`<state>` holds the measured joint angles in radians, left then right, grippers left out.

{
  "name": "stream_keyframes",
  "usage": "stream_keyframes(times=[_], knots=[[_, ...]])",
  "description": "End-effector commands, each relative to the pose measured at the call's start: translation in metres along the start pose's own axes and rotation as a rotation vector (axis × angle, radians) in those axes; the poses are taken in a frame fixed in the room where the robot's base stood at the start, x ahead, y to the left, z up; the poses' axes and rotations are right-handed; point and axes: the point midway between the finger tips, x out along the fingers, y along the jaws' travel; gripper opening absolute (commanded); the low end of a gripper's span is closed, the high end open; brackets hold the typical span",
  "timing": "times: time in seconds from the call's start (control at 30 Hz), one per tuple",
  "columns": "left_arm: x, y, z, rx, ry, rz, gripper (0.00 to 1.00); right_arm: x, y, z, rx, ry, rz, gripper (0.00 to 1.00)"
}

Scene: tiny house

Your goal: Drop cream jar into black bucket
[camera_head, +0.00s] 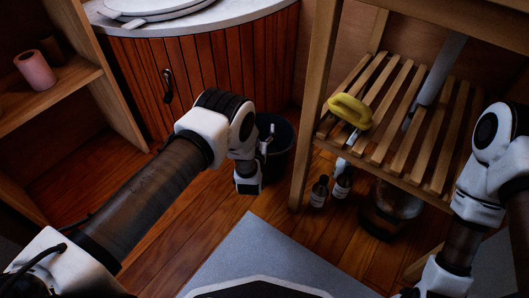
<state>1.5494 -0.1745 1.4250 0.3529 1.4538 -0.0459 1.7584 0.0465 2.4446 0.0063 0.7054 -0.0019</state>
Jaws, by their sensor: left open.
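The black bucket (281,150) stands on the wooden floor between the curved cabinet and the slatted shelf unit. My left arm reaches in from the left and its wrist covers part of the bucket. My left gripper (260,160) is open at the bucket's near left side, overlapping its rim in the picture. I cannot tell whether the fingers are above or inside the bucket. I cannot make out the cream jar, and most of the bucket's inside is hidden. My right arm is at the right edge, and its gripper is not in view.
A yellow object (350,112) lies on the slatted shelf (400,120). Small dark bottles (319,191) and a large brown jar (391,207) stand underneath. A pink cylinder (36,70) is on the left shelf. A grey mat (262,250) lies in front of me.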

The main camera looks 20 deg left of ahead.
Motion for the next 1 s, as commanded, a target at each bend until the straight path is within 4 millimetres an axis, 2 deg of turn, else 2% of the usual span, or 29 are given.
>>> stream_keyframes(times=[0.17, 0.27, 0.5, 0.6, 0.73, 1.0], knots=[[-0.012, 0.000, 0.001, 0.001, -0.003, 0.000, 0.83, 0.000, 0.000, 0.000, 0.000, -0.001, 0.000, 1.00], [-0.032, 0.001, 0.001, 0.002, -0.005, 0.002, 0.83, 0.000, 0.000, 0.000, 0.000, 0.000, 0.000, 1.00], [-0.094, 0.001, 0.001, 0.003, -0.004, 0.003, 0.83, 0.000, 0.000, 0.000, 0.000, 0.000, 0.000, 1.00], [-0.111, 0.001, 0.001, 0.001, -0.002, 0.001, 0.83, 0.000, 0.000, 0.000, 0.000, 0.000, 0.000, 1.00], [-0.120, 0.000, 0.000, 0.000, 0.000, 0.000, 0.83, 0.000, 0.000, 0.000, 0.000, 0.000, 0.000, 1.00], [-0.120, 0.000, 0.000, 0.000, 0.000, 0.000, 0.83, 0.000, 0.000, 0.000, 0.000, 0.000, 0.000, 1.00]])
